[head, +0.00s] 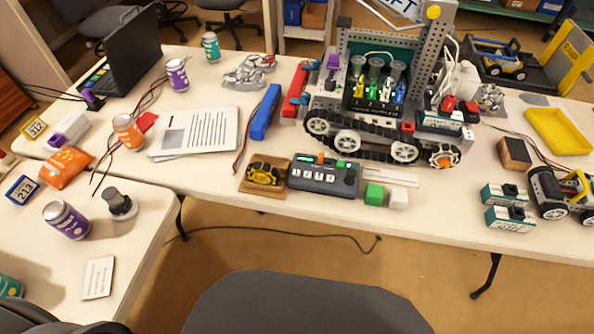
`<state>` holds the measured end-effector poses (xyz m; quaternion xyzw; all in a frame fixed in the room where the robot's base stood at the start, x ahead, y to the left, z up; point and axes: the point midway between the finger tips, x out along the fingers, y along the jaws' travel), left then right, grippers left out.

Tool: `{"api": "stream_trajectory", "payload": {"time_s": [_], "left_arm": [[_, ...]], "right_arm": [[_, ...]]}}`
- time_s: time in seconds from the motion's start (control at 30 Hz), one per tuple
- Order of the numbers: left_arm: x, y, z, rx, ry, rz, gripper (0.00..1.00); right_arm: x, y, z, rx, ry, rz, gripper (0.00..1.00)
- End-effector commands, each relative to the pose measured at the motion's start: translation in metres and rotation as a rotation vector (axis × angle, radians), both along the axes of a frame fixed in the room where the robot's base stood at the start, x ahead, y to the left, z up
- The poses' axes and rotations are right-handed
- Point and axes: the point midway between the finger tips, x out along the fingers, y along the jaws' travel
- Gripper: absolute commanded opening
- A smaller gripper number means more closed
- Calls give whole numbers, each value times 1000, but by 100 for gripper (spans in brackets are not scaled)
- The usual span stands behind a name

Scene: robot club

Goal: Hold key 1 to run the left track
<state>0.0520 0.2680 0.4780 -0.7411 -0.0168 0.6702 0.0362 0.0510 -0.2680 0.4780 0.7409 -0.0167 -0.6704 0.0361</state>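A dark grey control box (322,186) lies near the front edge of the far table. The key numbers are too small to read, so I cannot tell for sure which is key 1. The tracked robot (385,85) stands just behind the box. A black track (372,154) with white wheels runs along its near side. I cannot tell whether this is its left track. Neither of my grippers is in view.
A yellow-and-black device (265,173) on a wooden base sits left of the box. A blue bar (265,111) lies behind. A chair back (305,302) stands in front of the table.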

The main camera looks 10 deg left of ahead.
Motion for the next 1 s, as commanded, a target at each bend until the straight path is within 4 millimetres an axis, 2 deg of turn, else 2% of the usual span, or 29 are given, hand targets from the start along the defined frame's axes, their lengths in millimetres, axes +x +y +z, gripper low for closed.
{"api": "stream_trajectory", "payload": {"time_s": [0.03, 0.13, 1.0], "left_arm": [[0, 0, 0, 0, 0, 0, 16], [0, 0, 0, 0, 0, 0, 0], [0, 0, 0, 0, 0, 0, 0]], "right_arm": [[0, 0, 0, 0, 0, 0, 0], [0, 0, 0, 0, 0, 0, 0], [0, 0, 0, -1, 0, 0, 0]]}}
